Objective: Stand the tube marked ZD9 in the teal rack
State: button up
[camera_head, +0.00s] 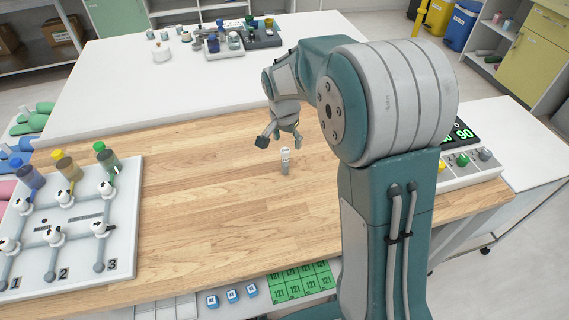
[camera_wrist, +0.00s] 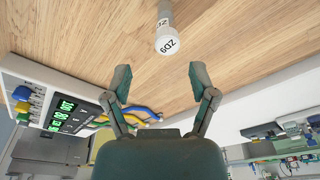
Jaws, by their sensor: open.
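The tube marked ZD9 (camera_wrist: 167,38) is a small grey tube with a white cap that bears the lettering. In the head view the tube (camera_head: 285,162) appears to stand upright on the wooden tabletop (camera_head: 215,200), near its middle. My gripper (camera_head: 281,142) is open and empty, just behind and above the tube. In the wrist view the tube lies beyond the spread fingertips of my gripper (camera_wrist: 159,80), apart from both. I cannot make out a teal rack for certain; a dark rack (camera_head: 262,40) with small items stands on the far white table.
A white numbered valve board (camera_head: 75,215) with coloured bottles is at the left. A monitor with green digits (camera_wrist: 66,112) and coloured cables is beside the work area. A grey tray (camera_head: 222,50) of jars stands far back. The wood around the tube is clear.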

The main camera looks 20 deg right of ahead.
aim_at(285, 157)
jog(key=shift+w+d+f, duration=0.1)
jog(key=shift+d+f, duration=0.15)
jog(key=shift+f, duration=0.4)
jog(key=shift+d+f, duration=0.2)
jog(key=shift+f, duration=0.4)
jog(key=f, duration=0.1)
jog(key=a+f, duration=0.1)
jog(key=f, duration=0.1)
jog(key=w+f, duration=0.1)
jog(key=f, duration=0.1)
jog(key=shift+a, duration=0.35)
jog(key=shift+d+f, duration=0.3)
jog(key=shift+d, duration=0.2)
jog(key=shift+c, duration=0.6)
jog(key=c, duration=0.8)
jog(key=shift+a, duration=0.3)
grip_shut()
